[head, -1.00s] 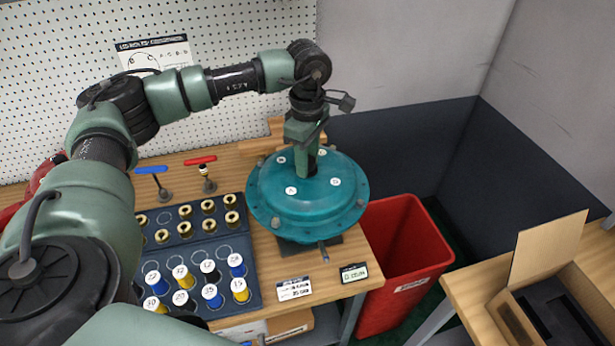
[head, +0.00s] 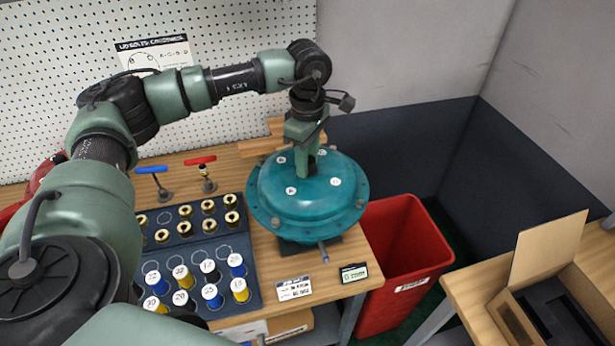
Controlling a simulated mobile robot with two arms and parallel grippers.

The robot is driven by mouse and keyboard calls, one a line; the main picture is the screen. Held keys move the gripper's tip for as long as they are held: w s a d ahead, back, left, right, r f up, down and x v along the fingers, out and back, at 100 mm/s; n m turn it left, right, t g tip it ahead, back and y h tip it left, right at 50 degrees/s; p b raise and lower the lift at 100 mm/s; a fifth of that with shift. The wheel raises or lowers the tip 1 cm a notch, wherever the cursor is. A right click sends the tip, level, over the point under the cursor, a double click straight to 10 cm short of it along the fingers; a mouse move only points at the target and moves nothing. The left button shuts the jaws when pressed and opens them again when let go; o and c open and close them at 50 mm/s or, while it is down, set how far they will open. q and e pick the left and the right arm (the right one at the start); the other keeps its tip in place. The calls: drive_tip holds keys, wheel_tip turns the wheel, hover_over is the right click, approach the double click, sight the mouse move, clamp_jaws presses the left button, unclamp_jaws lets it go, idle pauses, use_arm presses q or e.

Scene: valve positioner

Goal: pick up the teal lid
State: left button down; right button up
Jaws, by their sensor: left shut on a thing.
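The teal lid (head: 291,204) is a round dome with a flange, bolts and several white labelled dots. It sits level on top of a dark-based unit at the right part of the wooden bench. My left gripper (head: 305,172) points down at the top of the lid and is shut on it. The exact part between the fingers is hidden by the gripper. My right gripper is not in view.
A blue tray (head: 225,317) of brass fittings and numbered caps lies left of the lid. Blue and red handled tools (head: 201,161) stand behind it. A red bin (head: 395,250) stands right of the bench. An open cardboard box (head: 545,262) is at far right.

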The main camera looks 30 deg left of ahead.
use_arm(q)
drive_tip(key=shift+w+r, duration=0.1)
drive_tip(key=shift+r, duration=0.15)
drive_tip(key=shift+w+f, duration=0.1)
